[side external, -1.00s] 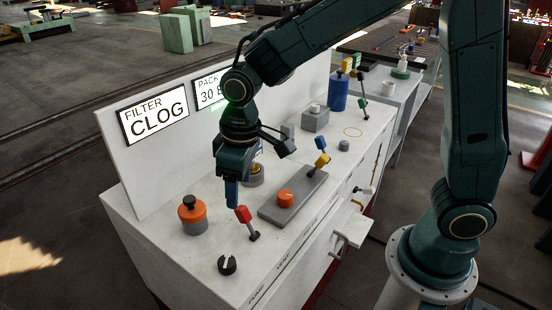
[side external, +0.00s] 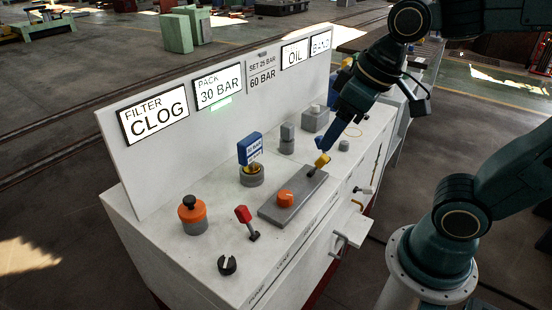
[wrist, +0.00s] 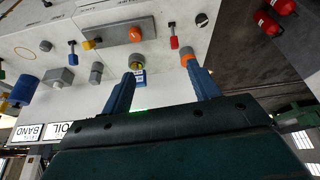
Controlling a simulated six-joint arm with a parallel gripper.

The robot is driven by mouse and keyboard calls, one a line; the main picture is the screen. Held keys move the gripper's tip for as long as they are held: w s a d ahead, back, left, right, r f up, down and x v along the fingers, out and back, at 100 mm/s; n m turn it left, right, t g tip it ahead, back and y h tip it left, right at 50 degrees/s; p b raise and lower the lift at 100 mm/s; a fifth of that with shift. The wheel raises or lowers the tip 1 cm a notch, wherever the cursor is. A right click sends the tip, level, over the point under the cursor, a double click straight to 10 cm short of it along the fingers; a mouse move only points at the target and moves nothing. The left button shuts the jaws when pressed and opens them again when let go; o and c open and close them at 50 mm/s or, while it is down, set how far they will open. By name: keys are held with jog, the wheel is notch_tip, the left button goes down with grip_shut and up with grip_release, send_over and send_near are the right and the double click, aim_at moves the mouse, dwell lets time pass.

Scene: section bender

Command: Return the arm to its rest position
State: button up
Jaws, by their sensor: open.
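My gripper (side external: 338,138) hangs over the right part of the white console (side external: 130,205) in the side view, its blue fingers pointing down and left. The wrist view shows the two blue fingers of my gripper (wrist: 163,80) spread apart with nothing held between them. In the side view the fingertips overlap the yellow-headed lever (side external: 322,160). In the wrist view that yellow lever (wrist: 88,45) stands clear, left of both fingers. My arm is bent above the console's right end.
The console top carries an orange-black knob (side external: 192,212), a red lever (side external: 244,216), a notched black knob (side external: 227,265), an orange dial (side external: 285,198) on a grey plate and a blue tag (side external: 250,148). A lit display panel (side external: 151,116) stands behind.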

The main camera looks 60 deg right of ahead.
jog(key=shift+m+t, duration=0.5)
jog(key=shift+s+d+r, duration=0.1)
jog(key=shift+s+d, duration=0.2)
jog(key=shift+s, duration=0.55)
jog(key=shift+s+d+f, duration=0.1)
jog(key=shift+s+d, duration=0.25)
jog(key=shift+s, duration=0.45)
jog(key=shift+s+d+r, duration=0.1)
jog(key=shift+s+d, duration=0.2)
jog(key=shift+s, duration=0.55)
